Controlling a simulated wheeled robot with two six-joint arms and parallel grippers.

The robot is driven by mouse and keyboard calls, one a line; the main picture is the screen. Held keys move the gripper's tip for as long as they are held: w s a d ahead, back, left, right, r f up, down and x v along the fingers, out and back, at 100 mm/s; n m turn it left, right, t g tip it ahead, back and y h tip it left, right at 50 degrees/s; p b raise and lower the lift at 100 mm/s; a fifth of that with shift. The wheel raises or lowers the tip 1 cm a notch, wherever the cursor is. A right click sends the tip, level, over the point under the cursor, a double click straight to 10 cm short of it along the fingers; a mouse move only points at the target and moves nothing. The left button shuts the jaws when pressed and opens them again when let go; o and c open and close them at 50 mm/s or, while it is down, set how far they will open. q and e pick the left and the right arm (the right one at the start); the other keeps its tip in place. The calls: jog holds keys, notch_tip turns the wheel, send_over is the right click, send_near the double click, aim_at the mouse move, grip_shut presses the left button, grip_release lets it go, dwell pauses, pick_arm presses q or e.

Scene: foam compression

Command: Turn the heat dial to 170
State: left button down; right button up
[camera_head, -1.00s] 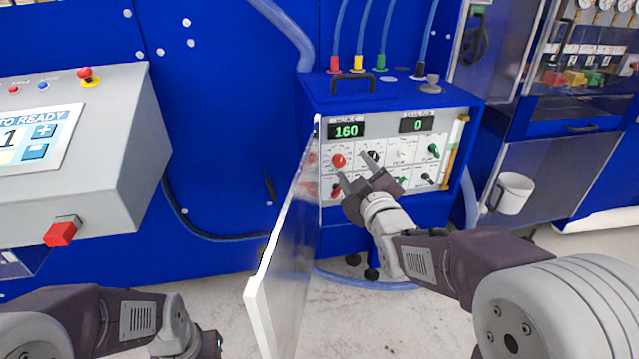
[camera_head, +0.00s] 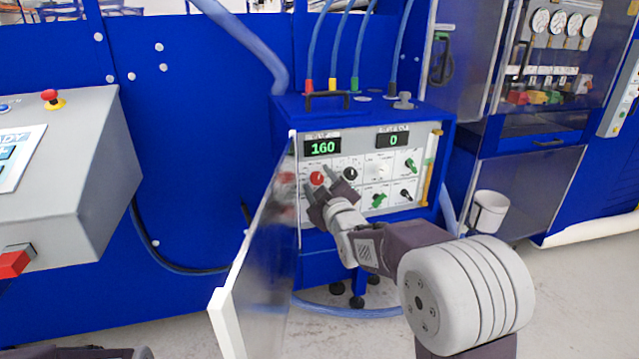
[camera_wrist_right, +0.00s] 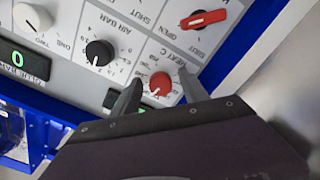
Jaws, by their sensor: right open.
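The heat dial is a red knob (camera_head: 317,178) on the white control panel (camera_head: 375,158); the green display (camera_head: 322,147) above it reads 160. My right gripper (camera_head: 319,182) is open in front of this knob. In the right wrist view, which shows the panel upside down, the red heat dial (camera_wrist_right: 160,85) appears between the two open fingertips (camera_wrist_right: 160,77), near a "HEAT C" label. I cannot tell whether the fingers touch it. My left gripper is out of view; only a bit of my left arm shows at the bottom left.
A black knob (camera_head: 350,174) sits right of the heat dial; a red lever (camera_wrist_right: 203,19) shows close by in the wrist view. The open panel door (camera_head: 262,250) stands just left of my right gripper. A grey console (camera_head: 70,170) is at far left.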

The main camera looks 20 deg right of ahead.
grip_shut()
jog(key=shift+m, duration=0.3)
jog(key=shift+f+m+b, duration=0.1)
jog(key=shift+m+b, duration=0.5)
jog(key=shift+m, duration=0.3)
jog(key=shift+a+m+b, duration=0.1)
jog(key=shift+m+b, duration=0.4)
jog(key=shift+m, duration=1.1)
grip_release()
